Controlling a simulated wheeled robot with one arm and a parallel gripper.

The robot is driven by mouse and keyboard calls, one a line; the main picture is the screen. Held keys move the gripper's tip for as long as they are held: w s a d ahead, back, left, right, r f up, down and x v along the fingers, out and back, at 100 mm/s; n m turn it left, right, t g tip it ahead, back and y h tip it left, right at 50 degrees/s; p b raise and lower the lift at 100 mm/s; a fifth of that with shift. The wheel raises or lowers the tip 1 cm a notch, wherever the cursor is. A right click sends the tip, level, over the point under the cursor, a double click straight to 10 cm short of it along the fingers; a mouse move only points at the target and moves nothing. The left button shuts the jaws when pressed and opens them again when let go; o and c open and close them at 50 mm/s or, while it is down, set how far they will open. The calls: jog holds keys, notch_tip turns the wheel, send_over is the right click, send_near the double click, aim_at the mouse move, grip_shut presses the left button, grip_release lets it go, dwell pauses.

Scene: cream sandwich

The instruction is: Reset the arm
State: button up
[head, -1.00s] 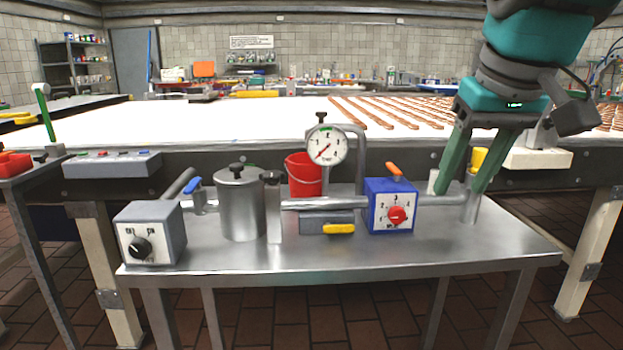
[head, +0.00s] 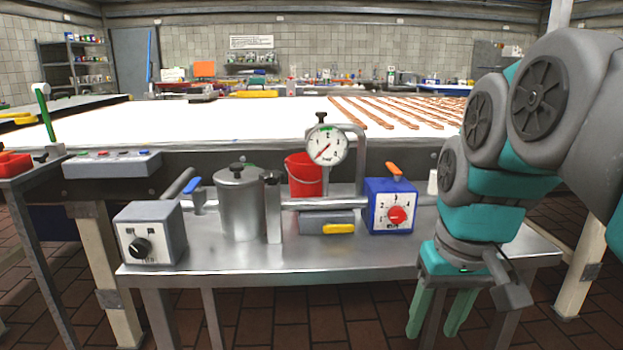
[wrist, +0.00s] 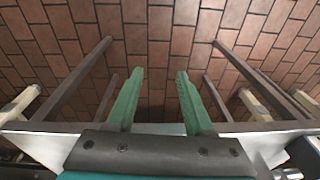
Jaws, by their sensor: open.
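My gripper (head: 438,318) hangs at the right in the head view, its two green fingers pointing down in front of the metal table's (head: 330,258) front edge. The fingers are apart with nothing between them. In the wrist view, my gripper (wrist: 153,80) also shows spread fingers, with brick-tiled floor (wrist: 160,45) beyond them. My arm is folded at the right of the head view and hides the right part of the table.
On the table stand a grey dial box (head: 150,233), a metal canister (head: 240,205), a pressure gauge (head: 326,146), a red bucket (head: 303,174) and a blue dial box (head: 390,206). A white conveyor (head: 220,122) with brown strips lies behind. Floor in front is clear.

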jog(key=s+f+g, duration=0.1)
jog(key=s+f, duration=0.6)
jog(key=f, duration=0.2)
jog(key=s+a+f+g, duration=0.1)
jog(key=s+f+g, duration=0.1)
jog(key=s+f, duration=0.5)
notch_tip(320, 180, down, 3)
jog(key=shift+r+h, duration=0.15)
jog(key=shift+h, duration=0.15)
